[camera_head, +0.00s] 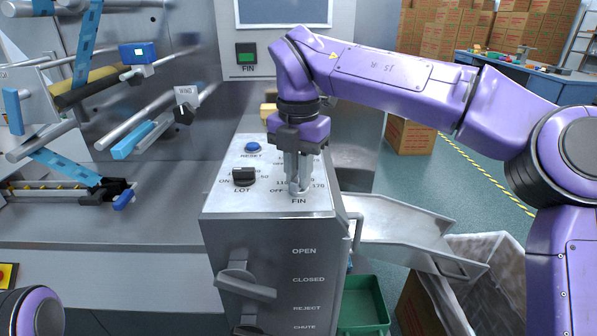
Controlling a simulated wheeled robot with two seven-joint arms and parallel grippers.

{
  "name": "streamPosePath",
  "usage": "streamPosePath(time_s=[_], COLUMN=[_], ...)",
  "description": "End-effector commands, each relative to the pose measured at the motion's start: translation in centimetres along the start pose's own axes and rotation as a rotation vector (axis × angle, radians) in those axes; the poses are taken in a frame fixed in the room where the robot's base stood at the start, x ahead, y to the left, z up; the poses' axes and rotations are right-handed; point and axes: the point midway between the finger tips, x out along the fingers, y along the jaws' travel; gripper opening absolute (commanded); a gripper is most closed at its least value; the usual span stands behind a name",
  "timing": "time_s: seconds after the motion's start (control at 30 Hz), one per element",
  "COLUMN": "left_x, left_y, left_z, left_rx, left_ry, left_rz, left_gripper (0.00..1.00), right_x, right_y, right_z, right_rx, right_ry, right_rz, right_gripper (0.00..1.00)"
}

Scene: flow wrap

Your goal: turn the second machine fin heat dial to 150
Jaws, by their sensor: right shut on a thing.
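The fin heat dial sits on the sloped top of the grey control box (225,203), above the label FIN. My right gripper (298,188) points down over it from the right arm and is shut on the dial. The fingers hide most of the dial, so its pointer and setting cannot be read. Printed scale marks, among them 110, 170 and OFF, show around the fingers. Of my left arm only a rounded part shows at the bottom left corner; its gripper is out of view.
A black LOT dial (243,176) and a blue RESET button (253,147) sit left of my right gripper. A lever (245,283) sticks out of the box front. A metal chute (405,235) and a green bin (364,305) stand to the right.

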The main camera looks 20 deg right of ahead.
Motion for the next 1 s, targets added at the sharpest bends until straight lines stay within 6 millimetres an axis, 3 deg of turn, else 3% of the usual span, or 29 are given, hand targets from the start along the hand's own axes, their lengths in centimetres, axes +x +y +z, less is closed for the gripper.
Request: streamPosePath(time_s=[0.1, 0.13, 0.2, 0.57, 0.8, 1.0], left_x=[0.0, 0.0, 0.0, -0.2, -1.3, -2.3], left_y=[0.0, 0.0, 0.0, 0.0, -0.1, -0.2], left_z=[0.0, 0.0, 0.0, -0.1, -0.6, -0.9], left_rx=[0.0, 0.0, 0.0, 0.0, 0.0, 0.0], left_ry=[0.0, 0.0, 0.0, 0.0, 0.0, 0.0], left_rz=[0.0, 0.0, 0.0, 0.0, 0.0, 0.0], left_gripper=[0.43, 0.43, 0.43, 0.43, 0.43, 0.43], right_x=[0.0, 0.0, 0.0, -0.9, -6.6, -10.0], right_y=[0.0, 0.0, 0.0, 0.0, 0.1, 0.0], right_z=[0.0, 0.0, 0.0, 0.0, 0.1, 0.1], right_rx=[0.0, 0.0, -0.001, -0.001, 0.002, 0.001], right_ry=[-0.001, -0.001, -0.001, -0.002, -0.003, -0.002], right_rz=[0.0, 0.0, 0.0, 0.001, 0.002, 0.0], right_gripper=[0.0, 0.23, 0.43, 0.43, 0.43, 0.43])
